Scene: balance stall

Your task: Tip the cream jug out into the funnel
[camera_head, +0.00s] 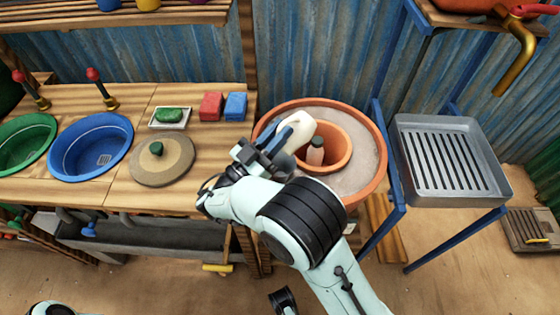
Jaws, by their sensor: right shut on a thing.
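My right gripper (272,146) is shut on the cream jug (301,125), which is tilted over the left part of the large round clay pot. The gripper hides much of the jug, and I cannot see whether anything flows from it. A dark grey rounded shape (284,162) shows just below the gripper; I cannot tell if it is the funnel. No funnel shows clearly.
A lid (165,168), soap dish (157,122) and red and blue blocks are left. A slatted metal tray (490,193) is right.

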